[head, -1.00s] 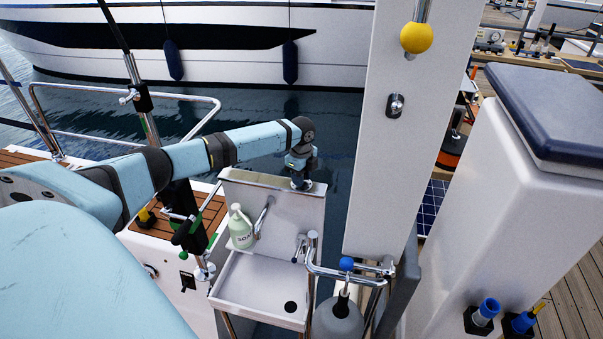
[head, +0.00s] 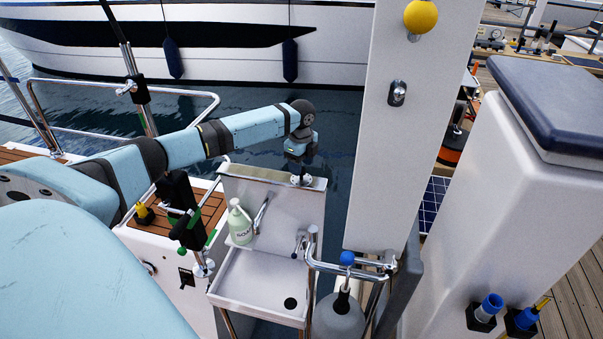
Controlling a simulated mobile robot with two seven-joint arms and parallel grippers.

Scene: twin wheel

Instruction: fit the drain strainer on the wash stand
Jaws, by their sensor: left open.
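The white wash stand (head: 230,287) is below the middle of the head view, with a shallow basin and a dark round drain hole (head: 290,303). My left arm reaches over from the left. Its wrist points down, and my left gripper (head: 301,178) is small at the stand's top ledge (head: 262,178). The gripper is open. Small shiny metal shows at its tips; I cannot tell whether a strainer is among it, or whether the tips touch the ledge. I cannot make out the drain strainer. My right gripper is not in view.
A soap bottle (head: 240,224) and a tap (head: 261,214) stand at the basin's back. Chrome rails (head: 345,270) with a blue knob (head: 347,258) are at its right. A tall white post (head: 400,150) rises behind them. A white pedestal (head: 500,210) fills the right.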

